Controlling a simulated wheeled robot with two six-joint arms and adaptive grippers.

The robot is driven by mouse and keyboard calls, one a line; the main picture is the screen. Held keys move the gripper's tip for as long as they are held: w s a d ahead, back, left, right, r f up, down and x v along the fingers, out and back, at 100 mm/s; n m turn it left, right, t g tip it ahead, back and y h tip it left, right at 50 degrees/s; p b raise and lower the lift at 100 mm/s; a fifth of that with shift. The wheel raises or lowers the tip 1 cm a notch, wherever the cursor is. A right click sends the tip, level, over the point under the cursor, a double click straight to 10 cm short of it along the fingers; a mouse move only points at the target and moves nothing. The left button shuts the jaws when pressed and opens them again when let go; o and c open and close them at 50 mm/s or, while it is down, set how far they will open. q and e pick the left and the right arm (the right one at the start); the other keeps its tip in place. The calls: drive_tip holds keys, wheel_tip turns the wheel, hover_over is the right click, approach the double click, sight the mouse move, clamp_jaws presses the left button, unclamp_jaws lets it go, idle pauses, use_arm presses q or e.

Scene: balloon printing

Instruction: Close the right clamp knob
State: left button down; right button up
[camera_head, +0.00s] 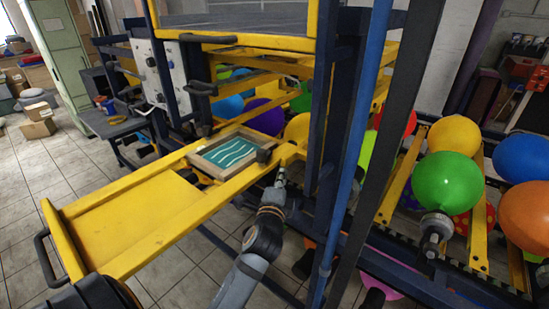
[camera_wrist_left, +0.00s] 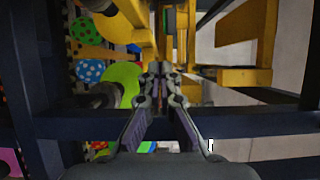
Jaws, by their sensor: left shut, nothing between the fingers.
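A small dark clamp knob (camera_head: 264,155) sits at the right end of the framed screen (camera_head: 229,152), which has white wavy lines on teal. The screen lies in the yellow tray (camera_head: 140,228). My left gripper (camera_head: 281,174) is just right of and below this knob, close to the tray's right edge. I cannot tell whether it touches anything. In the left wrist view its fingers (camera_wrist_left: 160,70) are together with nothing between them. The knob cannot be made out clearly there. My right gripper is not in view.
A blue upright post (camera_head: 358,150) and dark frame posts stand close to the right of my left gripper. Balloons, such as a green one (camera_head: 447,181), sit on yellow rails at the right. A black handle (camera_head: 46,256) is at the tray's left end. Tiled floor lies left.

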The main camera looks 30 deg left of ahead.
sight(274, 159)
use_arm(q)
drive_tip(key=x, duration=0.4)
drive_tip(key=p+x, duration=0.1)
drive_tip(key=x, duration=0.2)
drive_tip(key=shift+w+a+r+p, duration=0.15)
drive_tip(key=shift+w+a+p, duration=0.1)
drive_tip(key=shift+a+p, duration=0.1)
drive_tip(key=a, duration=0.1)
drive_tip(key=s+a+p, duration=0.1)
drive_tip(key=a, duration=0.1)
drive_tip(key=shift+a, duration=0.4)
drive_tip(key=shift+d, duration=0.15)
drive_tip(key=shift+f, duration=0.25)
